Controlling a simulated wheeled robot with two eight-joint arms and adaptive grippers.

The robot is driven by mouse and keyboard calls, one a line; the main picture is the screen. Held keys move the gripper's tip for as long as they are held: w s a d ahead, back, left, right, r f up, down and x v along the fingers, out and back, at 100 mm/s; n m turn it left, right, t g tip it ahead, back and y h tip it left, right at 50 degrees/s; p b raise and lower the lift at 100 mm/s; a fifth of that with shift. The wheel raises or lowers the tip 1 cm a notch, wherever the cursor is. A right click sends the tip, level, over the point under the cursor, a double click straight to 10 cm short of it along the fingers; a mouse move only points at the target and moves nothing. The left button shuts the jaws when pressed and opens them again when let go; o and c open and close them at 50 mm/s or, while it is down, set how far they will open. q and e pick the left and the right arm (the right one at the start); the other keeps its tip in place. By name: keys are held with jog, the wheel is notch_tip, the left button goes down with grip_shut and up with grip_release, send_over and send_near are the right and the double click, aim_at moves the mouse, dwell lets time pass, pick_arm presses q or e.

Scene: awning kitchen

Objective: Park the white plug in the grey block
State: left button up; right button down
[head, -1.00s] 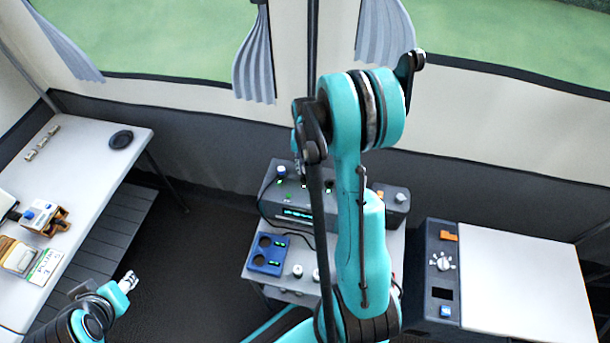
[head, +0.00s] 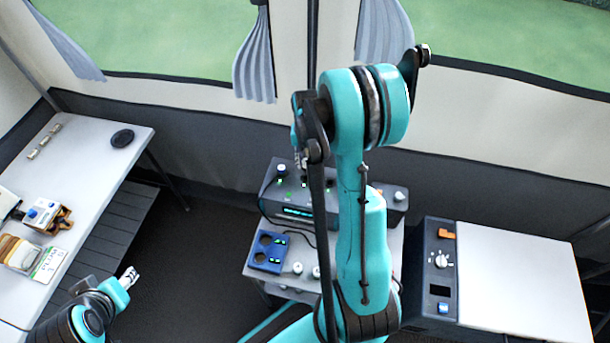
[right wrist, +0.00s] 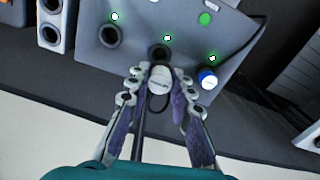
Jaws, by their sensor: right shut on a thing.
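My right gripper (right wrist: 160,88) is shut on the white plug (right wrist: 160,80), whose round pale end shows between the fingertips in the right wrist view. A dark cable loops beside it. The plug is right by the middle dark socket (right wrist: 159,52) of the grey console; I cannot tell whether it touches. In the head view the right gripper (head: 300,158) is small above the console (head: 300,211). A light grey block with round holes (right wrist: 68,28) stands at the upper left of the wrist view. My left gripper (head: 130,278) hangs at lower left, its opening too small to judge.
A blue-and-white plug (right wrist: 208,78) stands at the console's end socket. Another socket (right wrist: 110,36) looks empty. A blue two-hole holder (head: 268,251) and white knobs (head: 297,268) are in front of the console. A white-topped cabinet (head: 520,290) stands right, a white table (head: 95,150) left.

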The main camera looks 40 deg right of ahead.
jog(key=s+d+f+b, duration=0.1)
jog(key=s+d, duration=0.2)
jog(key=s, duration=0.2)
jog(key=s+d+f+b, duration=0.1)
jog(key=s+d+b, duration=0.1)
jog(key=s, duration=0.3)
jog(key=s+d+b, duration=0.2)
jog(key=s+d, duration=0.3)
jog(key=shift+s+f, duration=0.1)
jog(key=shift+f, duration=0.3)
jog(key=shift+a+f+b, duration=0.1)
jog(key=shift+f+b, duration=0.1)
jog(key=shift+b, duration=0.15)
dwell(0.4)
jog(key=shift+f, duration=0.15)
dwell(0.4)
jog(key=shift+f+b, duration=0.35)
jog(key=shift+b, duration=0.15)
jog(key=shift+f+b, duration=0.55)
jog(key=shift+f, duration=0.05)
jog(key=shift+f, duration=0.25)
